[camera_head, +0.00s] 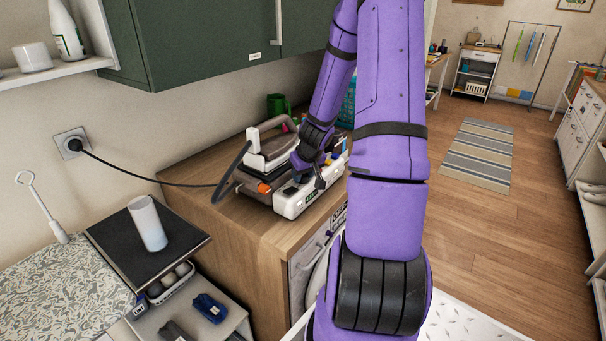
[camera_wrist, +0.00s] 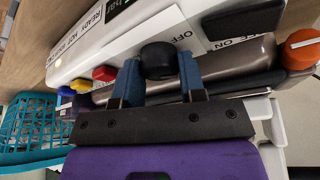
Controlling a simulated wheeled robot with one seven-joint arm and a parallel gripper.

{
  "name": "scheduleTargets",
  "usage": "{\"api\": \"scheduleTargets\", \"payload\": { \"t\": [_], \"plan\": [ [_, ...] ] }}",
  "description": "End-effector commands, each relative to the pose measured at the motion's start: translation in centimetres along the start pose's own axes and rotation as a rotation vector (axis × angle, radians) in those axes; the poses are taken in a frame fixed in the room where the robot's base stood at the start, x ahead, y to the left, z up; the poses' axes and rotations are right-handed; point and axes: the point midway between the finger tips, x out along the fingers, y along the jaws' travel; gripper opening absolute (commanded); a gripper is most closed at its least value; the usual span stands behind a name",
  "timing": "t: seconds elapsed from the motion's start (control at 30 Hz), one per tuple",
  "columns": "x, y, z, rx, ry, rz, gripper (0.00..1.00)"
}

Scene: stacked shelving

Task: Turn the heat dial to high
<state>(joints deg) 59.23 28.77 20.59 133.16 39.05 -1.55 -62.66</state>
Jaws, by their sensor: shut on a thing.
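The steam station (camera_head: 291,204) is a white and grey-brown unit on the wooden counter, with an iron (camera_head: 272,148) on top. My gripper (camera_wrist: 159,78) is at its control front, with blue fingers either side of a round black dial (camera_wrist: 158,60) and shut on it. An "OFF" label is printed beside the dial; I see no pointer mark on it. An orange knob (camera_wrist: 302,48) with a white line is apart to the right in the wrist view. It also shows in the head view (camera_head: 264,188). The fingertips are hidden in the head view.
A black cord (camera_head: 150,181) runs to the wall socket (camera_head: 72,144). A green cabinet (camera_head: 200,45) hangs above.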

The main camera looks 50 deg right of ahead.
Motion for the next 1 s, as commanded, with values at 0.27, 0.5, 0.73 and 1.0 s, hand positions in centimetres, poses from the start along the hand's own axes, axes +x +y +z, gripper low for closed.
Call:
{"api": "scheduleTargets", "payload": {
  "t": [0.27, 0.5, 0.73, 1.0],
  "plan": [
    [0.0, 0.0, 0.0, 0.009, 0.000, 0.005, 0.14],
    [0.0, 0.0, 0.0, 0.009, -0.001, 0.004, 0.48],
    [0.0, 0.0, 0.0, 0.009, 0.000, 0.004, 0.48],
    [-1.5, 0.0, -0.1, 0.007, 0.002, 0.006, 0.48]
  ]
}}
